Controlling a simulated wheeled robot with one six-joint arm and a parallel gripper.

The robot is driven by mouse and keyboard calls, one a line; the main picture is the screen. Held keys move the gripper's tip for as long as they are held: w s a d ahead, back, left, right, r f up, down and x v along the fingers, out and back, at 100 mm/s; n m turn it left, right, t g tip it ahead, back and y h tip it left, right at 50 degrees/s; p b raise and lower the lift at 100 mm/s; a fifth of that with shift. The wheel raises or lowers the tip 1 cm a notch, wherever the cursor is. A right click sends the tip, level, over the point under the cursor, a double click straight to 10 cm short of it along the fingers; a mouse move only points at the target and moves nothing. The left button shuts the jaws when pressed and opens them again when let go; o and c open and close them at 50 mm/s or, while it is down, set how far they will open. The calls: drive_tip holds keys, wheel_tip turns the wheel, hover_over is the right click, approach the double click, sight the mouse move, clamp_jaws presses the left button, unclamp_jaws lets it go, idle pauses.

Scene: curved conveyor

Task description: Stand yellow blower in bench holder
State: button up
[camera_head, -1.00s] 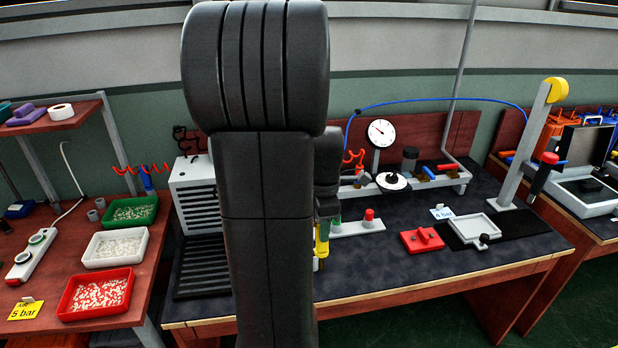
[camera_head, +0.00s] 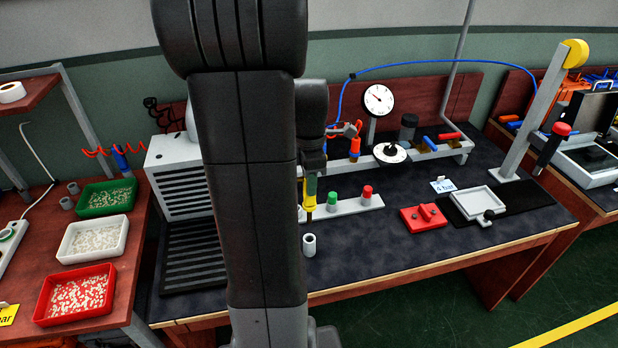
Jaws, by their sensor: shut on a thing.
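The yellow blower (camera_head: 309,199) hangs upright, with a green section in its upper part and a dark thin tip pointing down. My gripper (camera_head: 312,168) is shut on its upper end, and my dark arm hides part of that area. A small grey cup-like holder (camera_head: 309,246) stands on the dark bench top just below the blower in the picture. The blower's tip appears above the holder and apart from it. I cannot tell from this one view whether they line up in depth.
A pale strip with green and red buttons (camera_head: 364,196) lies close behind the blower. A pressure gauge (camera_head: 379,99), a red block (camera_head: 423,218) and a grey tray (camera_head: 492,202) are to the right. A slatted grey box (camera_head: 177,175) stands left of my arm. The front bench area is clear.

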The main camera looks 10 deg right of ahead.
drive_tip(key=b, duration=0.4)
hover_over(309, 221)
drive_tip(key=shift+w+d+f, duration=0.1)
drive_tip(key=shift+w+f, duration=0.15)
drive_tip(key=shift+f, duration=1.2)
drive_tip(key=shift+w+f, duration=0.2)
drive_tip(key=shift+f, duration=1.25)
drive_tip(key=shift+f+b, duration=2.25)
drive_tip(key=shift+f, duration=1.3)
drive_tip(key=o, duration=0.8)
wheel_tip(309, 221, up, 14)
drive_tip(key=shift+f+p, duration=0.1)
drive_tip(key=shift+p, duration=0.5)
